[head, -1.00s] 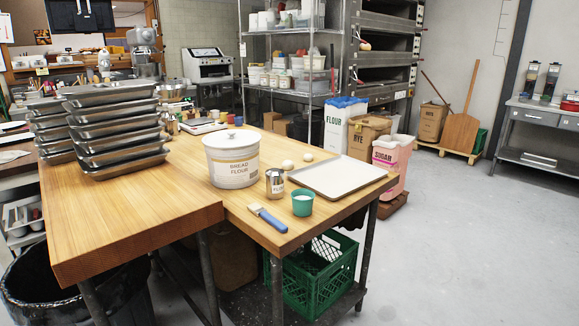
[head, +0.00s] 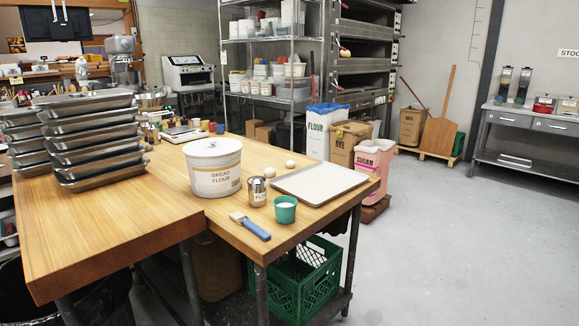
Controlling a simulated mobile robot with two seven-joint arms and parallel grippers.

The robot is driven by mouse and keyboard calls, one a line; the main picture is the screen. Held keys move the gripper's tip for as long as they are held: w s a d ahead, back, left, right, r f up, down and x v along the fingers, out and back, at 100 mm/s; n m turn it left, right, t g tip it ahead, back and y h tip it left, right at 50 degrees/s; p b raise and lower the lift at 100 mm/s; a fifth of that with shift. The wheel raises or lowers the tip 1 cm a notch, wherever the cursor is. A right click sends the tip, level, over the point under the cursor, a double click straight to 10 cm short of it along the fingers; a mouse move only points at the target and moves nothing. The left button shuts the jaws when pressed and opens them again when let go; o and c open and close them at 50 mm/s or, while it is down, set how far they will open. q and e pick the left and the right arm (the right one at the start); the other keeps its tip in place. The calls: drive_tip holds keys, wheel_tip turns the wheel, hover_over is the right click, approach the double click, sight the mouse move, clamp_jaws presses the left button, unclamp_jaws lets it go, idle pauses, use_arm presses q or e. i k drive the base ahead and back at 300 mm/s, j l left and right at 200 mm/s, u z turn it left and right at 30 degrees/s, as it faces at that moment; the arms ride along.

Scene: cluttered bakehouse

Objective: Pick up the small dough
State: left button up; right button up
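Two small pale dough balls lie on the wooden table behind the baking tray. One dough ball (head: 290,164) is farther back, close to the tray's rear left corner. The other dough ball (head: 269,172) is nearer, just behind the metal shaker. They look much alike in size, and I cannot tell which is the smaller. Neither of my grippers shows in the head view.
A bread flour tub (head: 214,168), metal shaker (head: 256,191), green cup (head: 285,210), brush (head: 252,227) and tray (head: 320,182) crowd around the dough on the table (head: 130,232). Stacked pans (head: 95,140) stand left. The floor at right is clear.

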sight(291, 164)
drive_tip(key=i+l+z, duration=0.95)
drive_tip(key=i+z, duration=0.15)
drive_tip(key=i, duration=0.25)
drive_tip(key=i+z, duration=0.4)
drive_tip(key=i, duration=0.2)
drive_tip(key=i+u, duration=0.1)
drive_tip(key=i, duration=0.6)
drive_tip(key=i+l, duration=0.1)
drive_tip(key=i, duration=0.65)
drive_tip(key=i+u, duration=0.6)
drive_tip(key=u, duration=0.2)
drive_tip(key=i+l+u, duration=0.2)
drive_tip(key=u, duration=0.2)
drive_tip(key=i+u, duration=0.2)
drive_tip(key=u, duration=0.25)
drive_tip(key=i+l+u, duration=0.15)
drive_tip(key=u, duration=0.3)
drive_tip(key=i+l+u, duration=0.15)
drive_tip(key=u, duration=0.3)
drive_tip(key=i+l+u, duration=0.1)
drive_tip(key=u, duration=0.35)
drive_tip(key=l+u, duration=0.15)
drive_tip(key=u, duration=0.3)
drive_tip(key=i+l+u, duration=0.1)
drive_tip(key=u, duration=0.4)
drive_tip(key=l, duration=0.1)
